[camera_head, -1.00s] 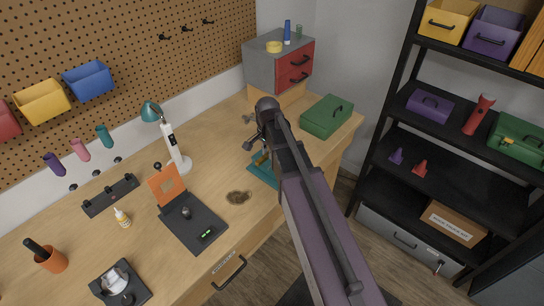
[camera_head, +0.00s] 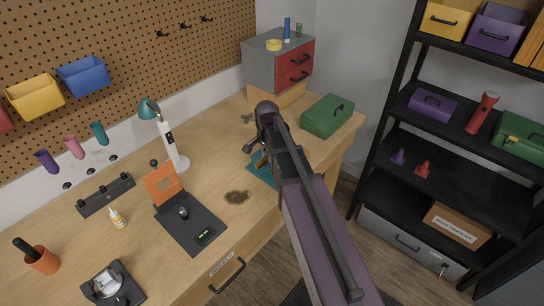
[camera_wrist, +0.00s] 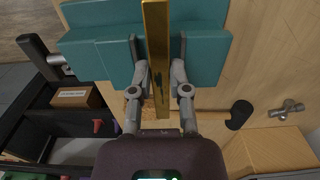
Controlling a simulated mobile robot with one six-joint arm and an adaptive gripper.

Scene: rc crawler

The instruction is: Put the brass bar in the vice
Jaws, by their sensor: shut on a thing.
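The brass bar (camera_wrist: 158,60) is a long gold bar between the two fingers of my gripper (camera_wrist: 160,72) in the wrist view. My gripper is shut on it. The teal vice (camera_wrist: 95,55) lies beyond the bar, showing on both sides of it. I cannot tell whether the bar is between the vice jaws or above them. In the head view the vice (camera_head: 262,176) stands near the bench's front edge, partly hidden by my arm. A small piece of the bar (camera_head: 259,160) shows there, and my fingers are mostly hidden.
A green toolbox (camera_head: 327,115) and a grey and red drawer cabinet (camera_head: 277,62) stand behind the vice. A black scale-like device with an orange flap (camera_head: 190,222) and a brown patch (camera_head: 237,197) lie to its left. A black shelf rack (camera_head: 450,130) stands at the right.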

